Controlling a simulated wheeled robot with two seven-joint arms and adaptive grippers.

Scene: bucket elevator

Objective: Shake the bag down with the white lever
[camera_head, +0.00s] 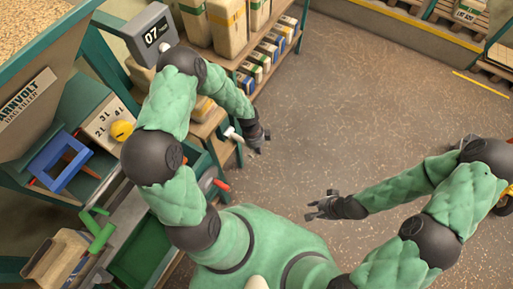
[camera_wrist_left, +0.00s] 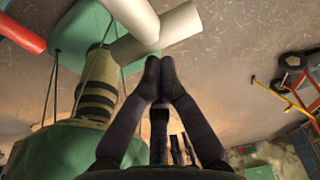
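The white lever (camera_head: 233,134) sticks out at the right side of the green machine in the head view. In the left wrist view it is a pale T-shaped bar (camera_wrist_left: 155,35) just beyond the fingertips. My left gripper (camera_head: 259,141) is just right of the lever in the head view. In the wrist view its fingertips (camera_wrist_left: 160,68) meet, with nothing seen between them; I cannot tell whether they touch the lever. My right gripper (camera_head: 316,206) is open and empty above the floor. A tan, paper-like piece (camera_head: 58,265) at lower left may be the bag; I cannot tell.
A red handle (camera_head: 221,185) sits near the white lever, and green handles (camera_head: 98,231) are at lower left. A display reading 07 (camera_head: 156,34) stands above. A shelf with sacks (camera_head: 229,27) is behind. The floor to the right (camera_head: 375,100) is mostly clear.

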